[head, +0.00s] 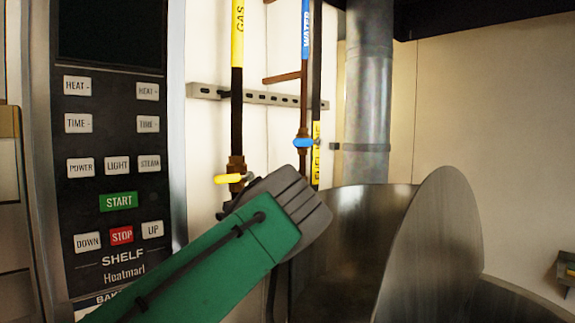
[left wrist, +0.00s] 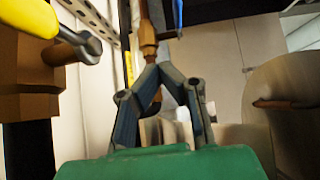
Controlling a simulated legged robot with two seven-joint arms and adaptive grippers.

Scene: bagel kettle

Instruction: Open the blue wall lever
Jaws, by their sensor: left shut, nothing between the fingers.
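The blue wall lever (head: 303,142) sits on the brass valve of the copper pipe labelled WATER (head: 306,40). In the left wrist view, the blue lever (left wrist: 178,14) shows at the top, just beyond the fingertips and beside the brass fitting. My left gripper (head: 290,205) is below the blue lever in the head view, apart from it. Its fingertips (left wrist: 160,70) meet in the left wrist view, with nothing between them. My right gripper is not in view.
A yellow lever (head: 234,178) on the GAS pipe (head: 237,40) is close beside my left gripper, and large in the left wrist view (left wrist: 40,20). A control panel (head: 115,160) stands left. A metal kettle (head: 435,250) stands right, before a steel duct (head: 367,100).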

